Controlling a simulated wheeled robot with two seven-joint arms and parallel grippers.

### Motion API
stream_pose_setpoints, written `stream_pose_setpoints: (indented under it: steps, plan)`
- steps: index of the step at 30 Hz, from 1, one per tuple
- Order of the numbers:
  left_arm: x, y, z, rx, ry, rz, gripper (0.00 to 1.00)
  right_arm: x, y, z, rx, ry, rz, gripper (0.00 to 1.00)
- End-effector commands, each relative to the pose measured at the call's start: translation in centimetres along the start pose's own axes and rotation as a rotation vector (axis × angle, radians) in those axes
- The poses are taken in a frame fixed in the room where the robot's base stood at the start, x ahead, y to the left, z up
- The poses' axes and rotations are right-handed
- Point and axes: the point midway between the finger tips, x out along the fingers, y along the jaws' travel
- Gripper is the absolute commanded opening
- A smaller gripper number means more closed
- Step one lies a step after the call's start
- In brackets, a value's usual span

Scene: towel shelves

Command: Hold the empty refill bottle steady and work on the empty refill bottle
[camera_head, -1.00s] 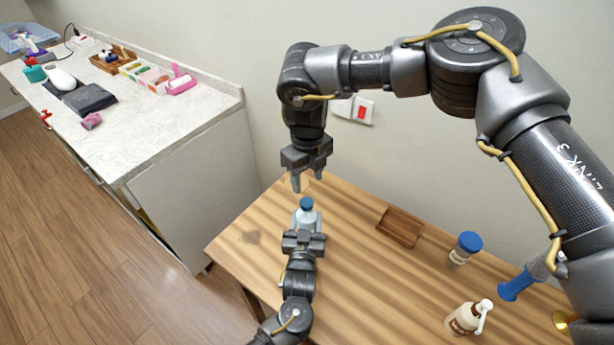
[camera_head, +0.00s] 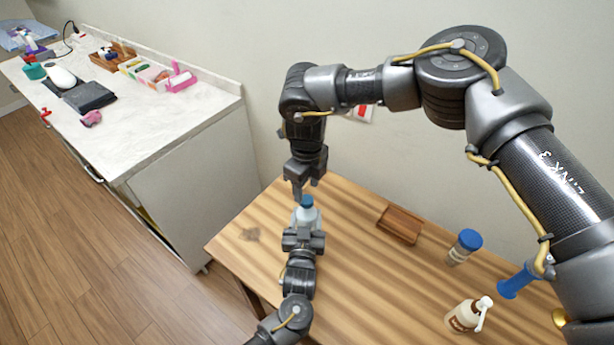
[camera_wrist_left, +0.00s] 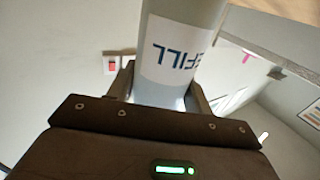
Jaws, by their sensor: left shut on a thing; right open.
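The empty refill bottle (camera_head: 308,215) is pale with a blue cap (camera_head: 306,201) and stands upright at the wooden table's far left part. My left gripper (camera_head: 304,236) is shut on the bottle's body. In the left wrist view the bottle (camera_wrist_left: 180,55) sits between the fingers, its white label reading "REFILL" upside down. My right gripper (camera_head: 305,188) points down from above, open, its fingertips at about the cap's height. Whether they touch the cap cannot be told.
A brown wooden tray (camera_head: 400,225), a blue-capped jar (camera_head: 465,246), a white pump bottle (camera_head: 468,315) and a blue object (camera_head: 516,284) stand on the wooden table (camera_head: 370,285) to the right. A counter (camera_head: 150,118) with several items is at left.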

Motion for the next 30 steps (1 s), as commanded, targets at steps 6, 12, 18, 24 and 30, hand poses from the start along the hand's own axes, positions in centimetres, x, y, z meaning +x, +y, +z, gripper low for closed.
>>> stream_pose_setpoints:
  steps: [6,12,18,24,30]
  plan:
    - [0.0,0.0,0.0,0.0,0.0,0.0,0.0,2.9,0.0,-0.1,0.001,0.002,0.0,0.5]
    - [0.0,0.0,0.0,0.0,0.0,0.0,0.0,4.0,0.0,-0.1,0.0,0.001,0.0,0.5]
    - [0.0,0.0,0.0,0.0,0.0,0.0,0.0,4.1,0.0,-0.1,0.0,0.001,-0.001,0.5]
    - [0.0,0.0,0.0,0.0,0.0,0.0,0.0,4.1,0.0,-0.1,0.0,0.001,-0.001,0.36]
    - [0.0,0.0,0.0,0.0,0.0,0.0,0.0,4.1,0.0,-0.1,0.0,0.001,-0.001,0.1]
